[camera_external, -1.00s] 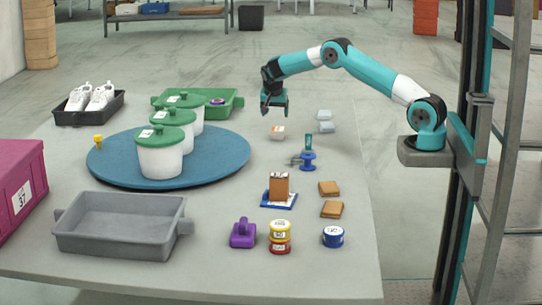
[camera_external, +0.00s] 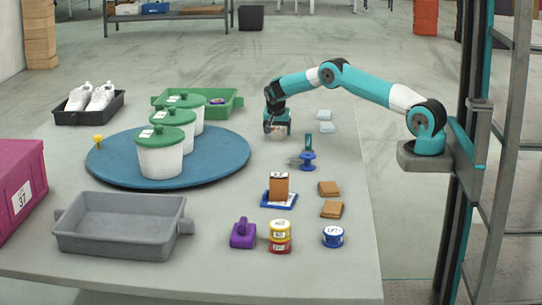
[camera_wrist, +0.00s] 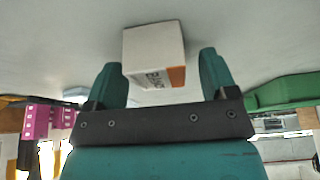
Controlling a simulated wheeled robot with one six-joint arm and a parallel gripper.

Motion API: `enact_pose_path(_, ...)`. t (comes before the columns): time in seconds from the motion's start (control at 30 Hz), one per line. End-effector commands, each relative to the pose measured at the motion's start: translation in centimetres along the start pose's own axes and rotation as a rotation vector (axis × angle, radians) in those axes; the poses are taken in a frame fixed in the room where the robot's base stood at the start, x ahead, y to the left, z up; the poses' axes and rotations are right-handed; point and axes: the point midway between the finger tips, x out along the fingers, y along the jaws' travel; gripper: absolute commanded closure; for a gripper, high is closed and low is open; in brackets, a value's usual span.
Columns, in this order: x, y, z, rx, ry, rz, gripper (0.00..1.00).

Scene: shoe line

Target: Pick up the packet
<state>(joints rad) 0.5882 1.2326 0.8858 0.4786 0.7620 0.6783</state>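A small white packet (camera_wrist: 153,52) with an orange patch and dark print shows in the wrist view, between and just beyond my fingertips. In the external view the packet (camera_external: 278,135) is mostly hidden behind my gripper (camera_external: 277,130), which points down over it at the far part of the table. In the wrist view my gripper (camera_wrist: 160,85) is open, with a finger on each side and a clear gap to the right finger. Whether the left finger touches the packet I cannot tell.
Two pale blue packets (camera_external: 326,127) lie just right of my gripper. A blue-based stamp-like tool (camera_external: 308,162) stands nearer. A green tray (camera_external: 228,103) and a blue turntable (camera_external: 225,160) with lidded white pots are to the left. A grey bin (camera_external: 120,245) is at front left.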

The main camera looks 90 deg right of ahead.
Motion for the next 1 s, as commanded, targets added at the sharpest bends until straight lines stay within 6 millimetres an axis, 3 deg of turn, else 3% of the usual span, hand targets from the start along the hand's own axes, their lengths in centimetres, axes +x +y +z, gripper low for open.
enact_pose_path(0.03, 0.0, 0.0, 0.0, 0.000, 0.000, 0.000, 0.30)
enact_pose_path(0.23, 0.0, 0.0, 0.0, 0.000, 0.000, 0.001, 0.76)
enact_pose_path(0.5, -0.2, 0.0, -0.1, 0.000, 0.000, 0.000, 0.77)
enact_pose_path(0.63, -1.2, 0.0, -0.5, 0.002, 0.002, -0.001, 0.77)
enact_pose_path(0.77, -3.8, -0.1, -1.6, 0.001, 0.002, -0.003, 0.77)
enact_pose_path(1.0, -10.5, -0.1, -4.3, 0.002, 0.002, -0.003, 0.77)
